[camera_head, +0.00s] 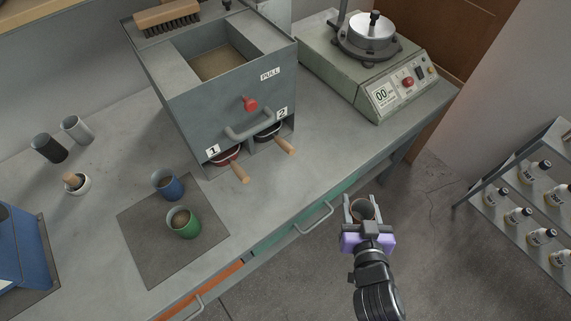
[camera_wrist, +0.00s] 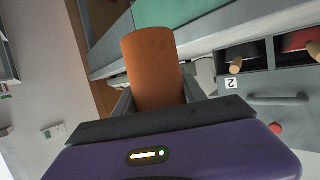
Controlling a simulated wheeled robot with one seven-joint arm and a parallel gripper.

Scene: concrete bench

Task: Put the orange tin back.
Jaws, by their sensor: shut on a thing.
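My gripper (camera_head: 361,208) is shut on the orange tin (camera_wrist: 152,70), which stands out between the fingers in the wrist view. In the head view only the tin's open top and brownish inside (camera_head: 363,210) show between the fingers. The tin is held over the floor, in front of the bench's front edge. A blue tin (camera_head: 168,188) and a green tin (camera_head: 183,230) stand upright on a dark mat (camera_head: 150,262) on the bench, to the left and apart from my gripper.
A grey box machine (camera_head: 200,105) has two pans with wooden handles (camera_head: 240,173) jutting forward. A sieve shaker (camera_head: 370,75) stands at the back right. A black tin (camera_head: 48,149), a white tin (camera_head: 77,130) and a mortar (camera_head: 77,184) stand at left. A bottle rack (camera_head: 520,195) is at right.

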